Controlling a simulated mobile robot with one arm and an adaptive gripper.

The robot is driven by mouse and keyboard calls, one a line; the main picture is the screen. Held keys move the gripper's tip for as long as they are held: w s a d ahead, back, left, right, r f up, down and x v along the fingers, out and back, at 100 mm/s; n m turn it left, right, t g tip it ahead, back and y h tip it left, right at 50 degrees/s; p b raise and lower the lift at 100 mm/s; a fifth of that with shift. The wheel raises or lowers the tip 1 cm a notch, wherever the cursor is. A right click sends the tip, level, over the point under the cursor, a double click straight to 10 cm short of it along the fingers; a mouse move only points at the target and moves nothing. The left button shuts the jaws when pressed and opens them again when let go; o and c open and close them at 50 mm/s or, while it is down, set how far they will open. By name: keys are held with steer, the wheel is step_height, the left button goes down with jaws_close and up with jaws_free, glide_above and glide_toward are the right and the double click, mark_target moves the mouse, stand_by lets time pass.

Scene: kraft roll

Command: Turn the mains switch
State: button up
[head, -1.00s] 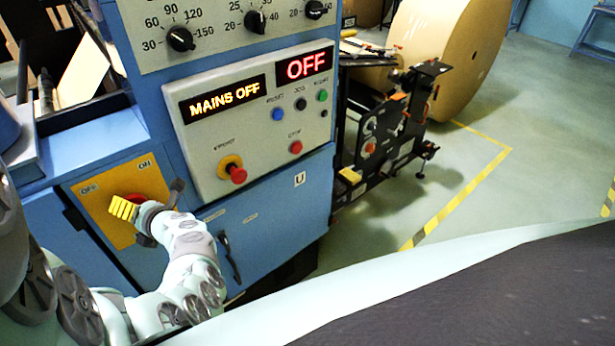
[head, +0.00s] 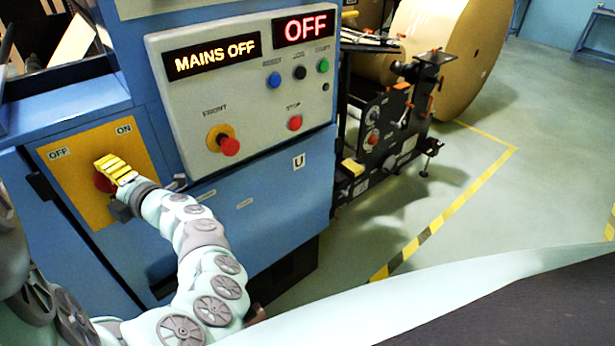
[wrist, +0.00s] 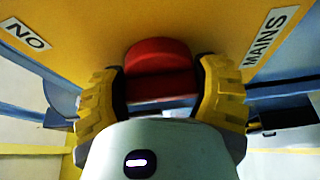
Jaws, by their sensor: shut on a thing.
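The mains switch is a red knob (wrist: 160,72) on a yellow plate (head: 75,187) marked OFF at left and ON at right. In the head view the red knob (head: 103,182) shows only in part behind my gripper (head: 117,171). In the wrist view my gripper (wrist: 160,95) has its yellow ribbed fingers on both sides of the knob, shut on it. The display above (head: 212,56) reads MAINS OFF in yellow. A second display (head: 306,26) reads OFF in red.
A grey control panel beside the switch carries a red mushroom button (head: 229,146), a red stop button (head: 294,123) and a blue button (head: 274,80). A black roll stand (head: 400,120) and large kraft roll (head: 450,50) stand at right.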

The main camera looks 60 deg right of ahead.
steer(key=m, duration=0.1)
steer(key=m+t+b, duration=0.1)
steer(key=m, duration=0.1)
steer(key=m+t+b, duration=0.1)
steer(key=shift+f+m+h, duration=0.25)
steer(key=shift+m+h, duration=0.15)
steer(key=shift+m+t+h+b, duration=0.4)
steer(key=shift+m+t+h, duration=0.1)
steer(key=shift+m, duration=1.8)
steer(key=o, duration=1.2)
steer(key=shift+r, duration=0.15)
steer(key=shift+s, duration=0.1)
steer(key=v, duration=1.2)
steer(key=shift+a, duration=0.1)
